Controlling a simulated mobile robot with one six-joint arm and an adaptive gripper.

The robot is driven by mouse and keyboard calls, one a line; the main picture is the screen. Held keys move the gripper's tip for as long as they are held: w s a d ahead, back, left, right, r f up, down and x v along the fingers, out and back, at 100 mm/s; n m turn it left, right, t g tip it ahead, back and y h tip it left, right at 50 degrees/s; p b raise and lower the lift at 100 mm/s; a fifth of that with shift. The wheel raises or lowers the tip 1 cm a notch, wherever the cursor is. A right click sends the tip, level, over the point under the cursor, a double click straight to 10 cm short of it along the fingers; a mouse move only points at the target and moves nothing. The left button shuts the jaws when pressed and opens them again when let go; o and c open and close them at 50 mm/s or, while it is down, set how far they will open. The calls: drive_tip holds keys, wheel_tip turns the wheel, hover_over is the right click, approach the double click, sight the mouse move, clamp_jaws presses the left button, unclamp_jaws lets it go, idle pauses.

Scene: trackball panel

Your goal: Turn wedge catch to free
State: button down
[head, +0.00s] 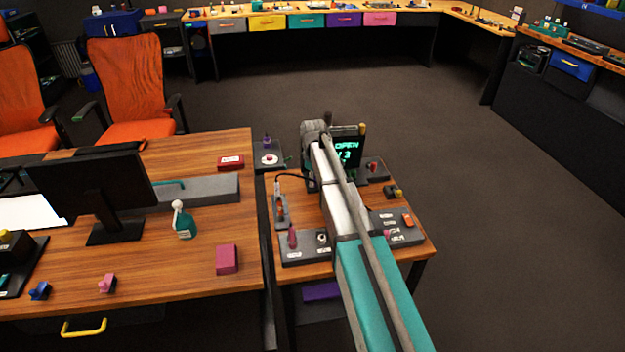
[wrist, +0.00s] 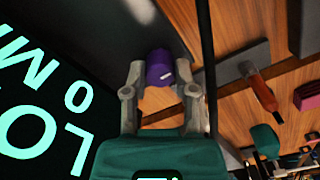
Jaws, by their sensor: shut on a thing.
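In the wrist view, my gripper (wrist: 162,88) has its two grey fingers on either side of a purple knob (wrist: 160,68) with a short white mark, and is shut on it. I cannot tell for certain from its look whether this knob is the wedge catch. Beside it, a dark screen (wrist: 40,110) with large pale-green characters fills the left of the wrist view. In the head view, my arm covers the gripper and the knob it holds. A dark screen (head: 346,152) with green text, reading "OPEN", stands just right of the arm's far end.
The small wooden table (head: 388,268) carries control panels, including one with an orange switch (head: 408,219) and one with a maroon lever (head: 292,238). Left of it is a desk with a monitor (head: 92,186), a pink box (head: 227,260) and a spray bottle (head: 183,224). Open floor lies right.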

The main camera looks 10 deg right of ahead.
drive_tip(key=shift+c, duration=2)
unclamp_jaws()
drive_tip(key=shift+r, duration=0.1)
wheel_tip(320, 180, up, 9)
drive_tip(key=p, duration=0.9)
drive_tip(key=shift+r+p, duration=0.2)
drive_tip(key=shift+p, duration=0.1)
